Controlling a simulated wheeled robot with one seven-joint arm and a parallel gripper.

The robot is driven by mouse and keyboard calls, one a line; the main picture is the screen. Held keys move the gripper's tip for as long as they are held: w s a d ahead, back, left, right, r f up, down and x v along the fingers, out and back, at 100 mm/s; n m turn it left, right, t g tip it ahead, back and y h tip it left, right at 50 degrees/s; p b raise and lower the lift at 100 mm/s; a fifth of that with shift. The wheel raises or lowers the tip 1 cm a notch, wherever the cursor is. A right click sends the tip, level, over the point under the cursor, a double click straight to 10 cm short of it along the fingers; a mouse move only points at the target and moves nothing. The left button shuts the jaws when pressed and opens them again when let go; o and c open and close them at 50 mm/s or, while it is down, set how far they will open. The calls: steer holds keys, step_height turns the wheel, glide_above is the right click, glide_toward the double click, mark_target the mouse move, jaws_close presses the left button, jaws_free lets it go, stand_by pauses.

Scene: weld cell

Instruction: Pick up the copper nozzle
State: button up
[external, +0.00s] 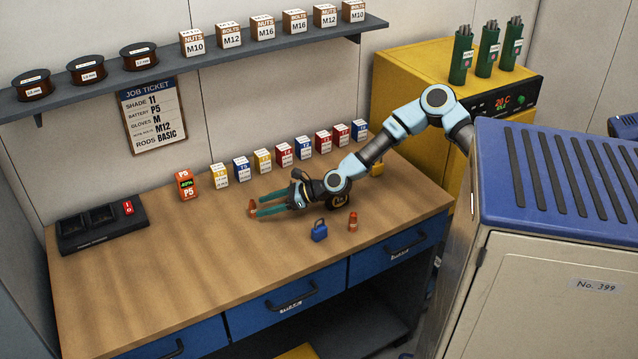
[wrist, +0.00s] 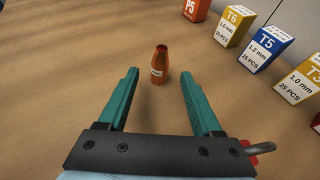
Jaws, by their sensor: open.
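My gripper (external: 266,206) has teal fingers and is low over the bench. In the wrist view my gripper (wrist: 158,76) is open and empty, with the fingers well apart. A second orange-copper piece (external: 353,221) with a pale label stands right of my gripper; I cannot tell whether it is also a nozzle.
A blue padlock (external: 319,231) sits near the bench front. A row of small boxes (external: 263,160) lines the wall side, with an orange P5 battery (external: 185,184) at its left end. A black charger (external: 102,228) is far left. The wooden bench (external: 160,270) is clear at front left.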

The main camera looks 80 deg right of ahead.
mark_target(253, 208)
steer(key=p+x, duration=0.1)
steer(key=x, duration=0.2)
steer(key=shift+w+a+f, duration=0.1)
jaws_close()
stand_by(0.4)
